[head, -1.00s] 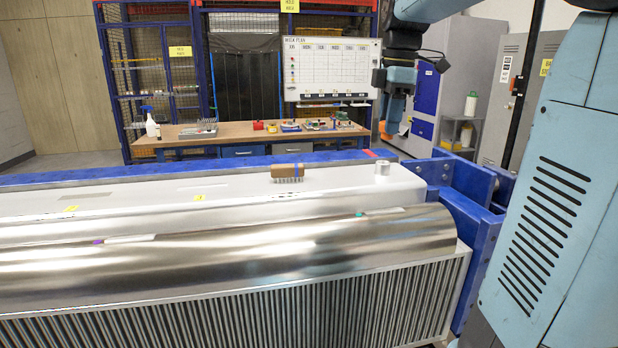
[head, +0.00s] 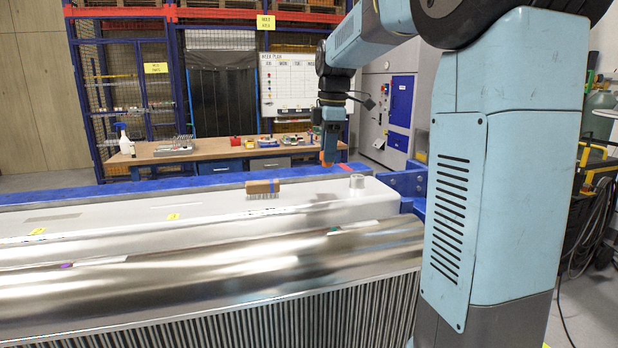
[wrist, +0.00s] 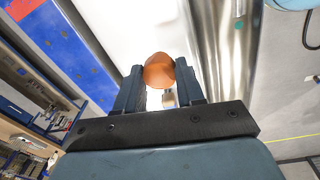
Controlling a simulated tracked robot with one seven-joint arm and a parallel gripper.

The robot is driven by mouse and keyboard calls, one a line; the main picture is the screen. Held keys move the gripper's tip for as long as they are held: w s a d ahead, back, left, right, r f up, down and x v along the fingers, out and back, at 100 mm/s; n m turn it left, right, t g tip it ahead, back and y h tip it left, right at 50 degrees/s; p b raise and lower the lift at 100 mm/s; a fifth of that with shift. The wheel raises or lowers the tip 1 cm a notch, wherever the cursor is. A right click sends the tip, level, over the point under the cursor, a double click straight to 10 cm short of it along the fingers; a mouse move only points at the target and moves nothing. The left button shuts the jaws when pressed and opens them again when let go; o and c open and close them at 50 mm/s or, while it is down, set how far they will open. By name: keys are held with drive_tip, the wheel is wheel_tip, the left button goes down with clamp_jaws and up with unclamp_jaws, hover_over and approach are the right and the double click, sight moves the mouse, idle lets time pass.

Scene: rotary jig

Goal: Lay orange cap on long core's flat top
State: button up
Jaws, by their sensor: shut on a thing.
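The orange cap (wrist: 159,70) is held between the two fingers of my gripper (wrist: 160,88) in the wrist view. In the head view my gripper (head: 328,150) points down, with a small part of the cap (head: 327,158) showing at its tip. It appears above the far right part of the long core. The core's pale flat top (head: 120,219) runs across the head view beside a shiny curved face (head: 200,262). The flat top also shows in the wrist view (wrist: 118,28). The cap looks apart from the top; the exact gap cannot be told.
A blue frame (head: 150,191) runs behind. A workbench (head: 215,152) with tools stands farther back.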

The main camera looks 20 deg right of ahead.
drive_tip(key=w+f, duration=0.1)
drive_tip(key=w+a+f, duration=0.1)
drive_tip(key=f, duration=0.1)
drive_tip(key=w+f, duration=0.1)
drive_tip(key=shift+a+f, duration=0.25)
drive_tip(key=shift+a, duration=0.1)
drive_tip(key=f, duration=0.3)
drive_tip(key=shift+w+a+f, duration=0.1)
drive_tip(key=shift+w+f, duration=0.1)
drive_tip(key=shift+f, duration=0.05)
drive_tip(key=o, duration=1.1)
drive_tip(key=shift+r, duration=0.1)
